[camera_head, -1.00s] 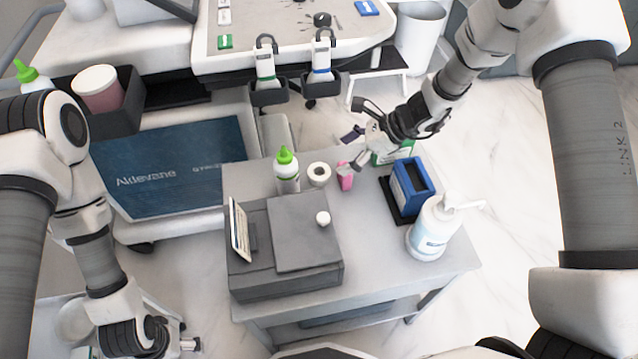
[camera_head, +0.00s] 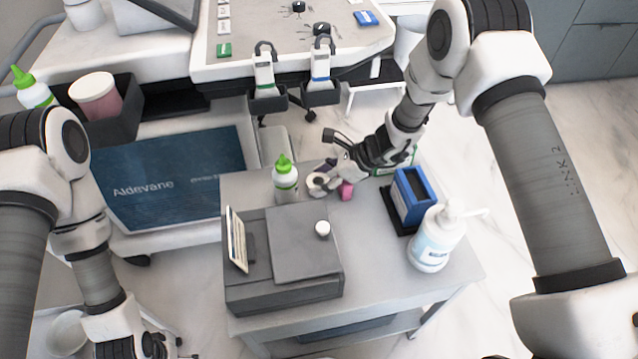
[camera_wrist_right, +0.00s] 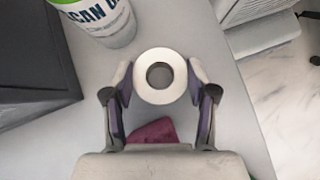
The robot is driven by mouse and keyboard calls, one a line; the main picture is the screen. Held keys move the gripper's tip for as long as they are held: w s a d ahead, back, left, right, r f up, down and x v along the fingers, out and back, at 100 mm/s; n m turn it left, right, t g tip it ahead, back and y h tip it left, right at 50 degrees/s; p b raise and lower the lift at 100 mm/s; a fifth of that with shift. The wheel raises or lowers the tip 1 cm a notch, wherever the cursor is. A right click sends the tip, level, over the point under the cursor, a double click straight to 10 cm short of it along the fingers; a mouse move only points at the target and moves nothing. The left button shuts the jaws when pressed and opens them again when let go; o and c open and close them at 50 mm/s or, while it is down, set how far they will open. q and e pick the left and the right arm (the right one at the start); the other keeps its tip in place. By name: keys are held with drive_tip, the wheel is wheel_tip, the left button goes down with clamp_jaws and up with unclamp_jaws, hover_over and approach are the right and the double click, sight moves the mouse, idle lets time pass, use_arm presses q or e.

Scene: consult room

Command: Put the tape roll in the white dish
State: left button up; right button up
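The tape roll (camera_head: 315,186) is a small white ring on the grey cart top, beside the green-capped bottle. In the right wrist view the tape roll (camera_wrist_right: 142,77) lies flat between the fingertips. My right gripper (camera_head: 326,178) is open around it, with a small gap showing on each side; it partly covers the roll in the head view. My left gripper (camera_head: 165,348) is at the bottom left edge, mostly cut off. A white round bowl-like thing (camera_head: 66,334) stands at lower left, partly hidden by my left arm; I cannot tell whether it is the white dish.
The green-capped bottle (camera_head: 286,182) stands just left of the roll. A pink object (camera_head: 346,190) is close to the right gripper. A grey box (camera_head: 285,285), blue holder (camera_head: 411,196) and pump bottle (camera_head: 435,240) occupy the cart. Bare cart top lies between box and pump bottle.

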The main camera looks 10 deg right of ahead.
idle(0.3)
wheel_tip(320, 180, up, 10)
drive_tip(key=shift+f+p, duration=0.1)
drive_tip(key=shift+p, duration=0.6)
